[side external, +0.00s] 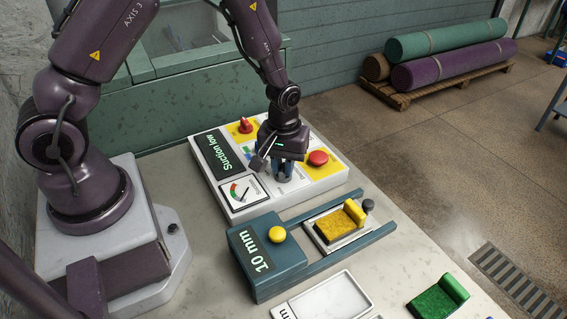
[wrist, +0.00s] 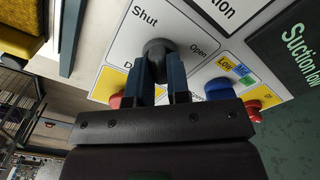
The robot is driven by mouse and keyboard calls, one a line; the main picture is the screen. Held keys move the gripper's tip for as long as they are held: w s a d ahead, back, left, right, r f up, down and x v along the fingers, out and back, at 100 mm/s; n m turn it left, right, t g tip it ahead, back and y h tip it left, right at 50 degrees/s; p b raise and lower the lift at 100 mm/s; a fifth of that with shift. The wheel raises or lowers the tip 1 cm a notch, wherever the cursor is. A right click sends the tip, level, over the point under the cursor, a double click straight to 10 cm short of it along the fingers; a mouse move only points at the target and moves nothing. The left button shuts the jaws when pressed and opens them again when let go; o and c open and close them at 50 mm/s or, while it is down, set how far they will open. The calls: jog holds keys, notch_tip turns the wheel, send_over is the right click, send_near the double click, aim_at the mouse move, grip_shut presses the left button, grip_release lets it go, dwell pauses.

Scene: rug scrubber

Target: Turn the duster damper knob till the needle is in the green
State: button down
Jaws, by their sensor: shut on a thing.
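The damper knob (wrist: 158,47) is dark and round, on a white panel plate marked "Shut" and "Open" in the wrist view. My gripper (wrist: 160,78) is shut on this knob, with one blue finger on each side. In the side view my gripper (side external: 284,172) reaches down onto the white control panel (side external: 229,216) and hides the knob. The suction gauge (side external: 240,193) is at the panel's near left corner, with coloured arcs and a dark needle. The needle's exact place against the green is too small to tell. A dark display (side external: 218,153) reads "Suction low".
Beside my gripper on the panel are a red push button (side external: 317,158) and a red knob (side external: 245,125); a blue knob (wrist: 217,88) shows in the wrist view. A teal box (side external: 262,269) marked "10 mm", with rails and a yellow brush (side external: 338,225), stands in front.

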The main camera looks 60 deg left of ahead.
aim_at(283, 167)
jog(key=m, duration=0.3)
jog(key=shift+m, duration=2.3)
jog(key=c, duration=1.1)
grip_release()
jog(key=shift+r, duration=0.15)
notch_tip(283, 167, up, 13)
jog(key=shift+f, duration=0.15)
